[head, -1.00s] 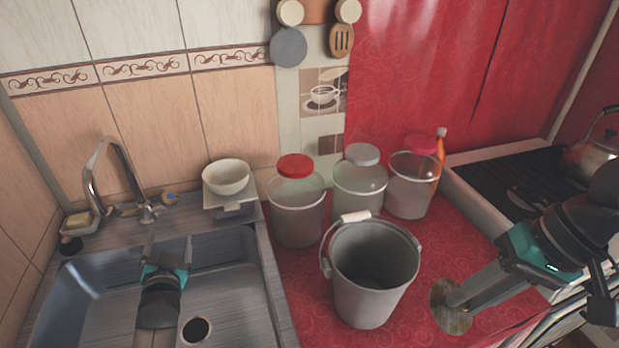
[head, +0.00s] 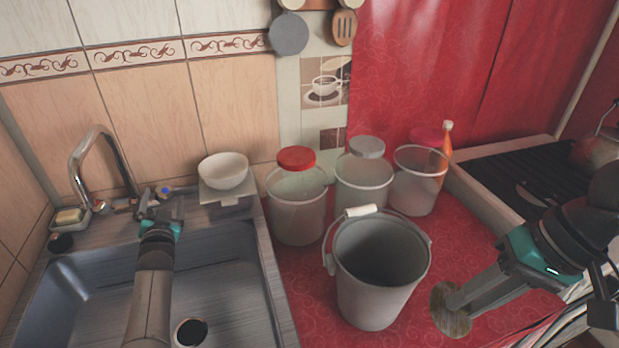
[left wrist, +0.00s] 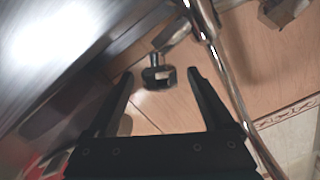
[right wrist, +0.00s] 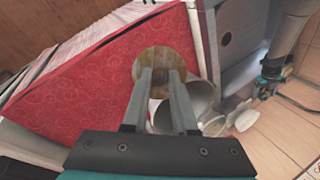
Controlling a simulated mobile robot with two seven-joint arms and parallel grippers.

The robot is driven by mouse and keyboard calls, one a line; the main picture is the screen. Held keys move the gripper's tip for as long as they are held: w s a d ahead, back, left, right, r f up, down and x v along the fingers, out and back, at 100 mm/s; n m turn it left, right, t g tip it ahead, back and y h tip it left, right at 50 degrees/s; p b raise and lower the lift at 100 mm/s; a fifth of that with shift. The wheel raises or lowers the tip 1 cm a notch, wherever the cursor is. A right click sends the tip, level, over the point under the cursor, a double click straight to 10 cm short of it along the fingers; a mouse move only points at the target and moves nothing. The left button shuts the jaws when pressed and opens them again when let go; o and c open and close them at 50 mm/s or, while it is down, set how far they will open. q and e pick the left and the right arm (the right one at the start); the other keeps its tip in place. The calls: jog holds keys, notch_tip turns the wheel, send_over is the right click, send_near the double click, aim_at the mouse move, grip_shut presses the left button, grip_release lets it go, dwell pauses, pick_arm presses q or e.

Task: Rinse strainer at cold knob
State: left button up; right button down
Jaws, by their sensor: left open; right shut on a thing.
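My right gripper (head: 455,298) is shut on the strainer (head: 447,321), a round, brownish, mottled disc, and holds it over the red counter beside the bucket. The strainer also shows at the fingertips in the right wrist view (right wrist: 160,60). My left gripper (head: 161,206) is open at the back of the sink, by the tap. A knob with a blue mark (head: 166,190) shows just beyond it, taken as the cold knob. In the left wrist view a dark knob (left wrist: 158,76) appears between the open fingertips. The gripper partly hides the tap base in the head view.
The curved metal tap (head: 76,165) stands behind the sink (head: 75,310). A grey bucket (head: 370,305) stands on the red counter, with several lidded containers behind it. A white bowl (head: 222,172) sits right of the tap. The stove (head: 515,185) is at the right.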

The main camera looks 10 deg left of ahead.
pick_arm(q)
jog(key=shift+b+x, duration=0.35)
jog(key=shift+x, duration=0.8)
pick_arm(e)
jog(key=shift+f, duration=0.55)
